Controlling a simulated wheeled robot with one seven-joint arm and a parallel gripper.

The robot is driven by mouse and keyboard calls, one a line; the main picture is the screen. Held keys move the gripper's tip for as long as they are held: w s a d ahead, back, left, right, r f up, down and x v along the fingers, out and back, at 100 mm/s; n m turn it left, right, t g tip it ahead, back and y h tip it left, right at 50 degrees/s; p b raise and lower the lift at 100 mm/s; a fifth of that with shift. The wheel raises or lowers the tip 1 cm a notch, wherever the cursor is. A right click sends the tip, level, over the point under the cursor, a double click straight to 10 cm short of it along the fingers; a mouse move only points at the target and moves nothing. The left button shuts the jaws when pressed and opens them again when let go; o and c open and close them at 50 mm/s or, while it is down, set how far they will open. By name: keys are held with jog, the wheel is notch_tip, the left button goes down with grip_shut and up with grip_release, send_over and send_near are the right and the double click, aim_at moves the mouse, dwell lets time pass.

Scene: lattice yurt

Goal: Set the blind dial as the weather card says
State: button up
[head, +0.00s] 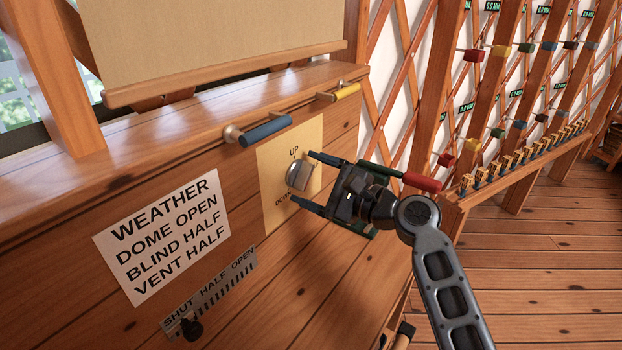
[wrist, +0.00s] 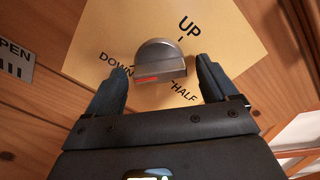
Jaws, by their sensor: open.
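The weather card (head: 165,237) on the wooden panel reads "DOME OPEN, BLIND HALF, VENT HALF". The blind dial (head: 299,175) is a grey, half-round knob on a yellow plate (head: 275,212) marked UP, HALF and DOWN. In the wrist view the dial (wrist: 160,58) has a red mark on its flat side, towards the DOWN side; its exact pointing is hard to tell. My gripper (head: 303,178) is open, its fingers on either side of the dial, with gaps visible in the wrist view (wrist: 163,70). The tan blind (head: 210,35) hangs low, its bottom bar just above the sill.
Blue (head: 265,130) and yellow (head: 346,91) handles stick out along the panel's top edge, and a red one (head: 422,182) lies beyond my gripper. A SHUT-HALF-OPEN slider (head: 192,328) has its black knob near SHUT.

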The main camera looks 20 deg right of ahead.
jog(key=shift+w+a, duration=0.1)
jog(key=shift+w, duration=0.1)
jog(key=c, duration=1.1)
